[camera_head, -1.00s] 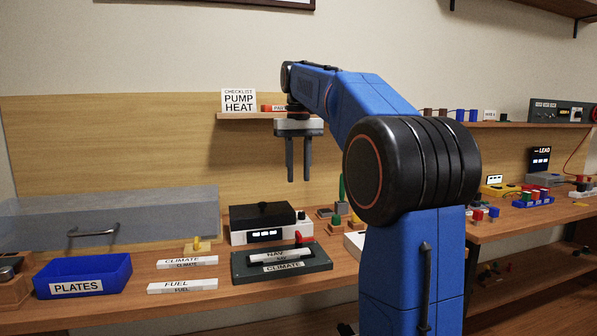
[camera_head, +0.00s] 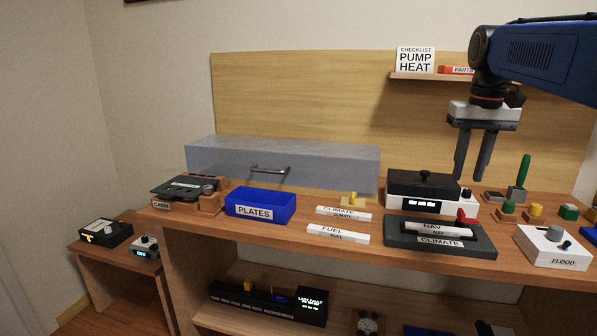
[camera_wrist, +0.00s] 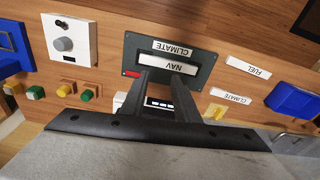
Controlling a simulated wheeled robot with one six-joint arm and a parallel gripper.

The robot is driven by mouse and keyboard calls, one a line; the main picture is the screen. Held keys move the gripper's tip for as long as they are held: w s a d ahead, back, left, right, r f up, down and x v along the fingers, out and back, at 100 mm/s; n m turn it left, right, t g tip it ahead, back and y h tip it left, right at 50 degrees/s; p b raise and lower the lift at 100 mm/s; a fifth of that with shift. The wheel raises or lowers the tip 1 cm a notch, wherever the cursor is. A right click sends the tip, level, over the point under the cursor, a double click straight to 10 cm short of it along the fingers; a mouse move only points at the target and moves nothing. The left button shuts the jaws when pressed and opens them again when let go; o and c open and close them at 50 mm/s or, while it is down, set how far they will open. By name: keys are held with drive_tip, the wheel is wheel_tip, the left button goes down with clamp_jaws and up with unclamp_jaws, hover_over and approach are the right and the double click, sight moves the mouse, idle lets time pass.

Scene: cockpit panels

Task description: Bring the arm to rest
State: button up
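My gripper (camera_head: 474,155) hangs from my blue arm at the right of the head view, fingers pointing down. Its two dark fingers are apart with nothing between them. It is above the workbench, over the area of the black-lidded white box (camera_head: 432,192). In the wrist view my gripper (camera_wrist: 165,80) also shows two separated fingers. Past their tips lies the dark panel (camera_wrist: 130,50) with the CLIMATE and NAV labels and a red lever. In the head view this panel (camera_head: 490,247) lies on the bench in front of the box.
A blue PLATES bin (camera_head: 262,205), loose CLIMATE (camera_head: 343,214) and FUEL (camera_head: 338,235) plates and a white FLOOD box (camera_head: 552,246) stand on the bench. A grey drawer unit (camera_head: 340,172) stands behind. A shelf (camera_head: 400,76) holds the PUMP HEAT checklist (camera_head: 416,60). The air around my gripper looks clear.

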drive_tip(key=s+a+f+n+t, duration=0.1)
drive_tip(key=s+a+f, duration=0.4)
drive_tip(key=s+f, duration=0.6)
drive_tip(key=s+a+f+n+t, duration=0.1)
drive_tip(key=s+a+f, duration=0.4)
drive_tip(key=s+f, duration=0.7)
wheel_tip(320, 180, down, 3)
drive_tip(key=shift+s+f+t, duration=0.1)
drive_tip(key=shift+s+t, duration=0.2)
drive_tip(key=shift+t, duration=0.5)
